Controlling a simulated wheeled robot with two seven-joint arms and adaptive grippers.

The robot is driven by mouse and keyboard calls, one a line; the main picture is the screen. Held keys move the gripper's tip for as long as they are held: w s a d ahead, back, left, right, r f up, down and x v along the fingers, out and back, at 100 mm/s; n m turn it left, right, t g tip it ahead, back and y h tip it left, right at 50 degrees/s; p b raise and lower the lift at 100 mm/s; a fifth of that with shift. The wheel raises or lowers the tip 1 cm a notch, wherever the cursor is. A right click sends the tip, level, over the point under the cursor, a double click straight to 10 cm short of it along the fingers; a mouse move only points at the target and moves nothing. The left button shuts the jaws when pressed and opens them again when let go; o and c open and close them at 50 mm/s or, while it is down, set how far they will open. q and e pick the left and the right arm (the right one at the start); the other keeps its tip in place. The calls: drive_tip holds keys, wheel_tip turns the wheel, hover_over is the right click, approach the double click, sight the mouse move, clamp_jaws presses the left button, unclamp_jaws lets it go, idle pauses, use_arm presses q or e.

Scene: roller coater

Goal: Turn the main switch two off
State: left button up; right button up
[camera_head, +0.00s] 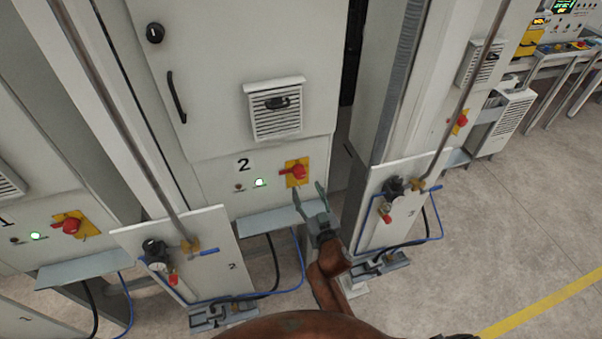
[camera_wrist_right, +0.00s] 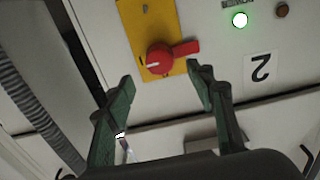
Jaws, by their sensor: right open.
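Main switch two is a red rotary knob (camera_head: 298,171) on a yellow plate (camera_head: 288,181), on the grey cabinet marked 2 (camera_head: 244,165). In the right wrist view the red knob (camera_wrist_right: 159,59) has its handle pointing right on the yellow plate (camera_wrist_right: 150,20). A lit green lamp (camera_head: 260,182) is beside it; the lamp also shows in the wrist view (camera_wrist_right: 239,19). My right gripper (camera_head: 309,190) is open and empty, just below and in front of the knob. In the wrist view its green-padded fingers (camera_wrist_right: 160,75) point at the knob, apart from it. My left gripper is not in view.
Another red switch (camera_head: 71,225) with a lit green lamp is on cabinet 1 at left. A grey ledge (camera_head: 270,220) juts below switch two. Panels with valves and blue hoses stand at left (camera_head: 180,260) and right (camera_head: 395,210). The floor (camera_head: 500,230) at right is clear.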

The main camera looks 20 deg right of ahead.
sight(301, 176)
drive_tip(key=w, duration=0.6)
drive_tip(key=shift+w+a+p, duration=0.1)
drive_tip(key=shift+w+p, duration=0.05)
drive_tip(key=shift+p, duration=0.25)
drive_tip(key=shift+w, duration=0.65)
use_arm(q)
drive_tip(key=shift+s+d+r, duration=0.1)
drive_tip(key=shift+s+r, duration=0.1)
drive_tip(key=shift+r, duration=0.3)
use_arm(e)
drive_tip(key=shift+c, duration=0.4)
drive_tip(key=c, duration=1.1)
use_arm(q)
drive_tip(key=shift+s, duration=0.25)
